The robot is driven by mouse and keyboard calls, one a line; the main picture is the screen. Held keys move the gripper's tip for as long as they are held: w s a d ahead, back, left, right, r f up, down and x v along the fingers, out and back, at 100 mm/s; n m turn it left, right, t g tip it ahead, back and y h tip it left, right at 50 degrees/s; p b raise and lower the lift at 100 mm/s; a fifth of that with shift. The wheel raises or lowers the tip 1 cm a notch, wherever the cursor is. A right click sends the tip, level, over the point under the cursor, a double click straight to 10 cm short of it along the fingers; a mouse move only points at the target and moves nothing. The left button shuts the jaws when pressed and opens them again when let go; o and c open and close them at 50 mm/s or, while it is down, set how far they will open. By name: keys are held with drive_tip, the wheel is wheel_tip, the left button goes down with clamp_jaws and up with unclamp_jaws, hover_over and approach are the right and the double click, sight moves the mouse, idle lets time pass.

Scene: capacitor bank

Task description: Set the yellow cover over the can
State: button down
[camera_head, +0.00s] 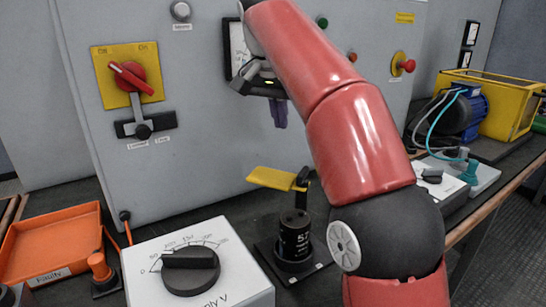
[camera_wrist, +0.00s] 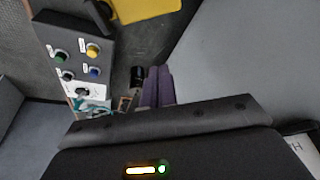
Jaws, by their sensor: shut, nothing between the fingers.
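The can (camera_head: 294,238) is a dark cylinder with white lettering, standing upright on a dark base plate. The yellow cover (camera_head: 272,179) is a flat yellow piece above and behind the can, roughly level and beside a black upright part; the can's top is uncovered. My gripper (camera_head: 280,114) has purple fingers, is shut and empty, and hangs above the cover, near the grey cabinet front. The purple fingers also show in the wrist view (camera_wrist: 158,85). A yellow surface is cut off at that view's top edge; I cannot tell for certain that it is the cover.
A white box with a black knob (camera_head: 190,270) stands at front left, beside an orange tray (camera_head: 50,245). A red rotary switch (camera_head: 130,76) sits on the cabinet. A blue motor (camera_head: 465,110) stands right. A button box (camera_wrist: 75,50) shows in the wrist view. My arm hides the middle right.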

sight(276, 174)
wheel_tip(276, 174, down, 10)
drive_tip(key=b, duration=0.5)
drive_tip(key=shift+s+r, duration=0.25)
drive_tip(key=shift+s, duration=0.1)
